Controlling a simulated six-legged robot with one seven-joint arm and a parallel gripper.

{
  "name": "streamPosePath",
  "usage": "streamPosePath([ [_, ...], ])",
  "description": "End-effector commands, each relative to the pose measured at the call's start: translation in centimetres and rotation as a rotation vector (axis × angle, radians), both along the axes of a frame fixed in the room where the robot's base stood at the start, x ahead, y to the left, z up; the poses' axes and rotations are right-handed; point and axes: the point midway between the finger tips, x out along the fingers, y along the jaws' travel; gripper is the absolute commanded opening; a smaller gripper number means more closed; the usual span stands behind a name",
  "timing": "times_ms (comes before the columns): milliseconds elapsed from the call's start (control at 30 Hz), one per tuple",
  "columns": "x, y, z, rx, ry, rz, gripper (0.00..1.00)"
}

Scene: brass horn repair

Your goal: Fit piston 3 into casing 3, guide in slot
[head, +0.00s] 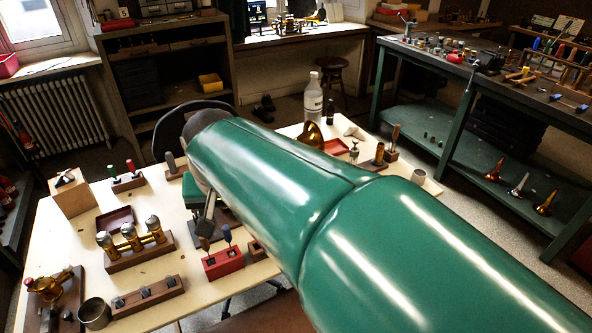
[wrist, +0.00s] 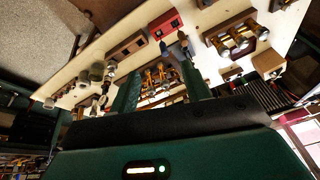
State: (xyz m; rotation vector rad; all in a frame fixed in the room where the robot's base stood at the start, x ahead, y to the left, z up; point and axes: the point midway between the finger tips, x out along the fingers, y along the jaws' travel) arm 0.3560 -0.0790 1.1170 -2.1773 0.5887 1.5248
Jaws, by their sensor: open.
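In the wrist view my gripper (wrist: 160,70) is open, its two green fingers spread with nothing held between them. A cluster of upright brass tubes (wrist: 158,80) shows beyond and between the fingers; I cannot tell how far off it is. A row of three brass cylinders with silvery tops stands on a wooden block in the head view (head: 130,238) and also in the wrist view (wrist: 236,40). I cannot tell piston 3 or casing 3 apart by number. No guide or slot can be made out. My green arm hides the table's middle in the head view.
A red holder (head: 223,262) with upright tools, a wooden block with grey slots (head: 148,296), a metal cup (head: 95,314) and a brass part on a wooden stand (head: 55,285) are on the pale table (head: 60,235). A tall white bottle (head: 313,98) stands at the back.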

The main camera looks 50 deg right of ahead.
Motion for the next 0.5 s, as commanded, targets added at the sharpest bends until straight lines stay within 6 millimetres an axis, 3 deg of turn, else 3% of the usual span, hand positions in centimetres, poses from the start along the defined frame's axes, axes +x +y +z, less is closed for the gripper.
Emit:
streamPosePath([
  [200, 3.2, -6.2, -1.2, 0.078, 0.067, -0.337, 0.48],
  [500, 5.5, -15.7, -4.3, 0.183, 0.141, -0.796, 0.48],
])
